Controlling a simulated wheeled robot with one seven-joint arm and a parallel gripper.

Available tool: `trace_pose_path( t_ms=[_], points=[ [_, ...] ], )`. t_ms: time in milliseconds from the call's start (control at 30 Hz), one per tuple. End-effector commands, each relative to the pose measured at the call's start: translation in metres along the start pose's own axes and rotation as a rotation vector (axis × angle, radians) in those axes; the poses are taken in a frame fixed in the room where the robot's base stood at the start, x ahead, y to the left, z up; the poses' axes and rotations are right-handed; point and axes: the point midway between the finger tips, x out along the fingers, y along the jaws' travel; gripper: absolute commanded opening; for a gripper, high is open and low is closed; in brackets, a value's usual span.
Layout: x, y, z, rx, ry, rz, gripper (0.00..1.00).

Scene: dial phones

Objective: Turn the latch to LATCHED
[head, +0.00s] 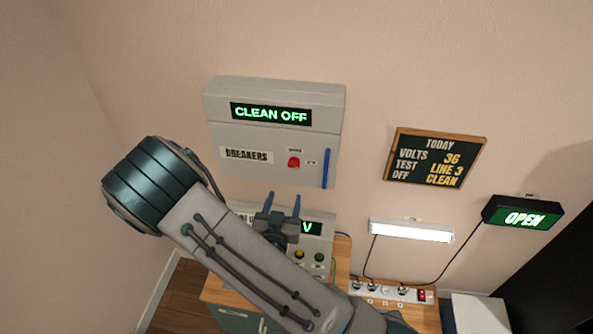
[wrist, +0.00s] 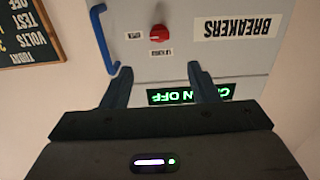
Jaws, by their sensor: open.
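The latch is a small red knob (head: 293,162) on the front of the grey BREAKERS box (head: 222,97) on the wall. Small labels sit above it and to its right, too small to read. The wrist view shows the red knob (wrist: 159,33) upside down, with the labels beside it. I cannot tell which label the knob points to. My gripper (head: 281,203) is open and empty below the box in the head view. In the wrist view its fingertips (wrist: 159,69) are apart from the knob, which lies beyond the gap between them.
A blue handle (head: 325,168) stands at the box's right edge. A lit display (head: 271,114) on the box reads CLEAN OFF. Below is a panel with buttons (head: 309,256) on a wooden bench, partly hidden by my arm. A blackboard (head: 436,158) hangs to the right.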

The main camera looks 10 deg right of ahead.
Motion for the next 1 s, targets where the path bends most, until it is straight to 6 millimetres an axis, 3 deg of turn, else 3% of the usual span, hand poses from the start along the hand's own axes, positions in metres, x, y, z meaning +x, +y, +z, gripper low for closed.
trace_pose_path(
  t_ms=[267,800,1000],
  points=[
    [0.022,0.002,0.006,0.004,0.002,0.005,0.55],
    [0.114,0.003,-0.002,-0.002,-0.001,0.004,0.55],
    [0.127,0.003,0.0,-0.001,-0.001,0.003,0.55]
  ],
)
